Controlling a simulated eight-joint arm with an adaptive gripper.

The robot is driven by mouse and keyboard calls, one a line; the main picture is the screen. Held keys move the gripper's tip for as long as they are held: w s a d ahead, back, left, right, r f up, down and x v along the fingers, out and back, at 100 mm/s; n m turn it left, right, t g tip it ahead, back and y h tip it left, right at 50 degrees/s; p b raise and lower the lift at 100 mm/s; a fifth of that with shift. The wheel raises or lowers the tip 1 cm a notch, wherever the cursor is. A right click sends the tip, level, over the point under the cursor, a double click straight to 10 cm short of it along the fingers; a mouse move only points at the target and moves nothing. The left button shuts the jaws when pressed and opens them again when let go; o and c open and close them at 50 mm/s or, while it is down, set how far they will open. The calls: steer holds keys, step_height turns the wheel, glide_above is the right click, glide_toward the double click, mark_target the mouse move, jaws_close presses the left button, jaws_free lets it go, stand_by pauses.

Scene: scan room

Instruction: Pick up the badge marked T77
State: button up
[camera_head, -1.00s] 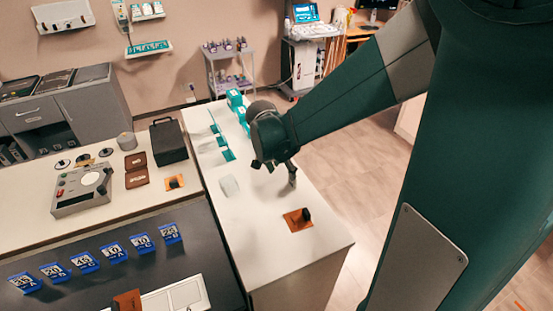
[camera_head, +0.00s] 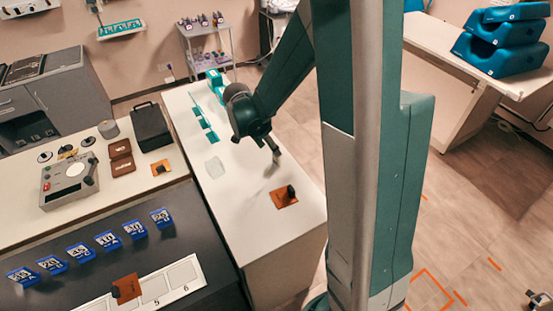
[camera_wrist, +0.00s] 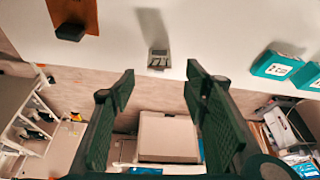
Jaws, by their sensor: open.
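I cannot read the mark T77 on anything. A small grey upright piece (camera_head: 276,155) stands on the white counter (camera_head: 235,190), and it also shows in the wrist view (camera_wrist: 158,58) with a paler face and a shadow behind it. I cannot tell if it is the badge. My gripper (camera_wrist: 160,84) is open and empty, its two dark fingers spread wide. In the wrist view the grey piece lies beyond the fingertips, between their lines and apart from them. In the head view my fingers are hard to make out.
An orange pad with a black knob (camera_head: 285,197) lies near the counter's front. Several teal boxes (camera_wrist: 275,65) stand farther back on it. Several blue numbered tags (camera_head: 107,240) stand on the dark surface at left. A black case (camera_head: 152,127) stands beside the counter.

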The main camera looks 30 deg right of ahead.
mark_target(276, 159)
steer(key=shift+d+f, duration=0.1)
steer(key=shift+x, duration=1.15)
steer(key=shift+f, duration=0.1)
steer(key=shift+x, duration=2.5)
steer(key=shift+d, duration=0.1)
steer(key=shift+c, duration=0.2)
steer(key=c, duration=0.8)
